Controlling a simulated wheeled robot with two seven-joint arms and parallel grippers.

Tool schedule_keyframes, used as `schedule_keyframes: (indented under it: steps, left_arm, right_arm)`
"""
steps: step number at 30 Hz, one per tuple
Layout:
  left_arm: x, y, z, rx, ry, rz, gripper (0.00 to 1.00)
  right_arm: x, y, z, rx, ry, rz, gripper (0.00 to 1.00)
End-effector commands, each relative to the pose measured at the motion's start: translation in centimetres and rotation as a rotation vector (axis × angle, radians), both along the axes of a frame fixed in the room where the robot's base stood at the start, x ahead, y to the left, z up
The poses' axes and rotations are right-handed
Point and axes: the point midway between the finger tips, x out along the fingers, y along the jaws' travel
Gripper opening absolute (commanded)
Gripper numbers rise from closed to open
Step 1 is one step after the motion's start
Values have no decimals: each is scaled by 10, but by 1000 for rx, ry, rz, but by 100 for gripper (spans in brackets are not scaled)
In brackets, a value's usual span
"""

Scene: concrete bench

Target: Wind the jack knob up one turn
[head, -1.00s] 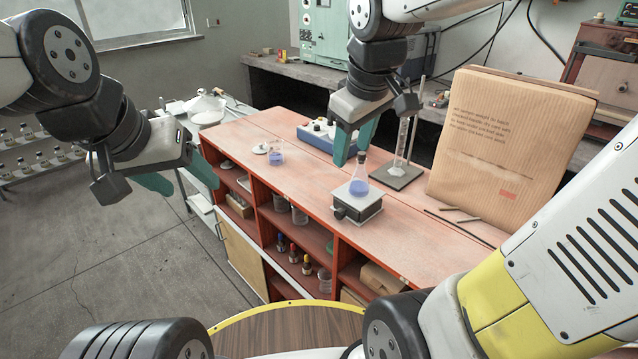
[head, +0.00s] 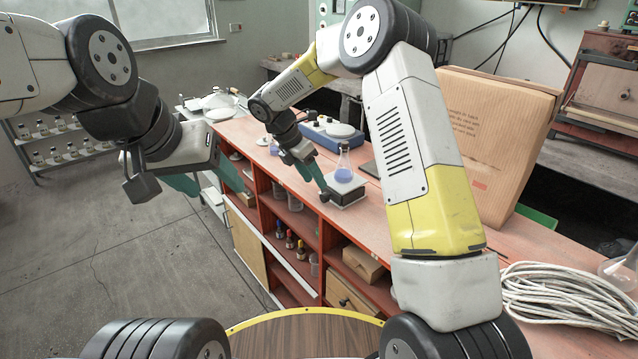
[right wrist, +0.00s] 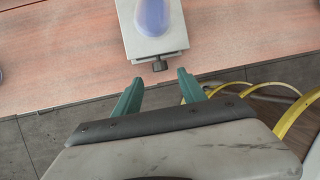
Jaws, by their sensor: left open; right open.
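The lab jack (head: 350,192) is a small platform on the red bench, with a flask of blue-violet liquid (head: 343,174) standing on it. In the right wrist view the jack (right wrist: 172,40) is at the top, and its dark knob (right wrist: 160,66) sticks out from its near side. My right gripper (right wrist: 160,77) is open and empty, its teal fingertips just short of the knob, one to each side. In the head view my right gripper (head: 316,180) is at the jack's left front side and partly covers the knob. My left gripper (head: 208,182) is open and empty, left of the bench.
A blue device with a round plate (head: 335,133) stands behind the jack. A beaker (head: 273,146) is further left on the bench. A cardboard box (head: 492,130) and a coil of pale rope (head: 560,292) are at right. Open shelves hold small bottles below.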

Motion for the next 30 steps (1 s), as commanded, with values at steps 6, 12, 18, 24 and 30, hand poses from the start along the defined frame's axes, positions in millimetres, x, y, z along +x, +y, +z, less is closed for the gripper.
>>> schedule_keyframes:
  steps: [6,12,18,24,30]
  left_arm:
    - [0,0,0,0,0,0,61]
    - [0,0,0,0,0,0,61]
    - [0,0,0,0,0,0,61]
    - [0,0,0,0,0,0,61]
    - [0,0,0,0,0,0,61]
  right_arm:
    - [2,-16,-33,0,2,-3,49]
    - [5,-25,-55,1,1,-4,49]
    - [6,-28,-61,1,-1,-4,49]
    - [6,-28,-61,1,-1,-5,43]
    - [6,-28,-61,2,-2,-4,3]
